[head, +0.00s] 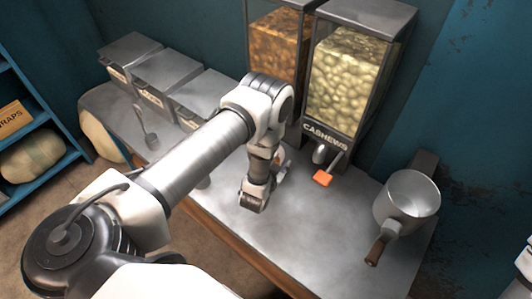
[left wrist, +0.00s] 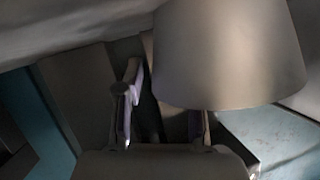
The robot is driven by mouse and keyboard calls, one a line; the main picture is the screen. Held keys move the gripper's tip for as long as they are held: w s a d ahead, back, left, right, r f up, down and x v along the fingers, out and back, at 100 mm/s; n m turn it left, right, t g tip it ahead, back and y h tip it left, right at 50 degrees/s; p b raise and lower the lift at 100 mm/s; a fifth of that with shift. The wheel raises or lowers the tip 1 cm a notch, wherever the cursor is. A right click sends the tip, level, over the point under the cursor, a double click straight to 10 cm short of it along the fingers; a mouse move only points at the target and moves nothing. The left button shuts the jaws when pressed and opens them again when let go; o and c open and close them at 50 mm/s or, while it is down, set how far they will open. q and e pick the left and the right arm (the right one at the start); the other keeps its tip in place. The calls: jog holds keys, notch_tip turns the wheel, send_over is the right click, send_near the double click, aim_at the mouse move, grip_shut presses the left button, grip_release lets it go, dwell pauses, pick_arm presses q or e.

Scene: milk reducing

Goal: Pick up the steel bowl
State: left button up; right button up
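A smooth grey, tapered metal vessel (left wrist: 230,55), which may be the steel bowl, fills the upper right of the left wrist view. It is very close and partly covers one finger. No separate bowl shows clearly in the head view, where my left arm hides part of the counter. My left gripper (head: 281,160) is low over the counter in front of the dispensers, mostly hidden by its own wrist. In the left wrist view its fingers (left wrist: 163,120) stand apart. I cannot tell whether either touches the vessel. My right gripper is out of view.
A steel pot (head: 408,200) with a wooden handle stands at the counter's right end. The cashew dispenser (head: 350,80) and a brown-filled one (head: 278,45) stand at the back. Lidded bins (head: 165,70) and a scoop (head: 150,138) are at left. The counter (head: 320,230) is clear at front.

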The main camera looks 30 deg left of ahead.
pick_arm(q)
jog(key=shift+s+r, duration=0.1)
grip_shut()
jog(key=shift+d, duration=0.15)
